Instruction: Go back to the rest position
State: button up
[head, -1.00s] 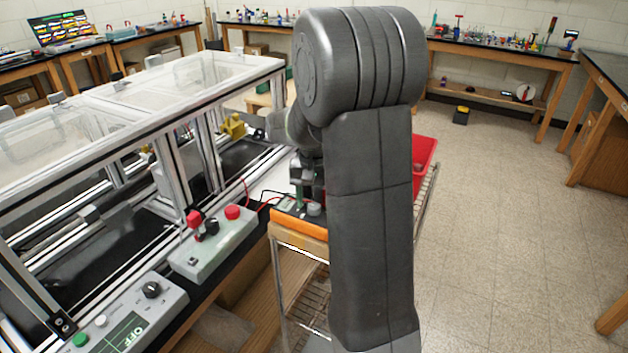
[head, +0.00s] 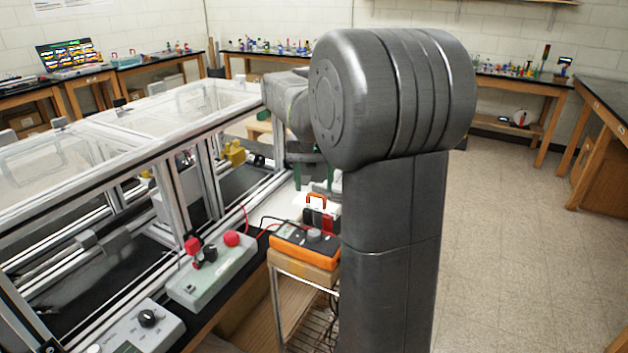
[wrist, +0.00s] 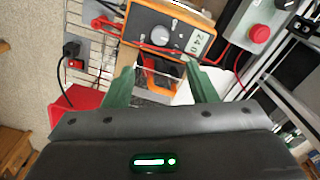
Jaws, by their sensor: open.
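My gripper (wrist: 162,82) shows in the wrist view as two green fingers spread apart, with nothing between them. Beyond the fingers is an orange multimeter (wrist: 165,28) with a dial, a display and red leads. In the head view my arm rises in the foreground and bends left at its top joint. The green fingers partly show below the forearm, left of my arm, above the cart. The multimeter (head: 305,247) lies on the cart's near end, below and clear of my gripper. A small black case with an orange handle (head: 320,213) stands behind it.
The extrusion frame (head: 208,165) with clear top panels fills the left, close to my forearm. A control box (head: 208,270) with red and black knobs sits at its front edge. A red bin (wrist: 88,108) shows in the wrist view. The floor at right is free.

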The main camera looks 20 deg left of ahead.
aim_at(314, 233)
notch_tip(314, 233, down, 14)
jog(key=shift+r+p, duration=0.1)
jog(key=shift+p, duration=0.35)
dwell(0.4)
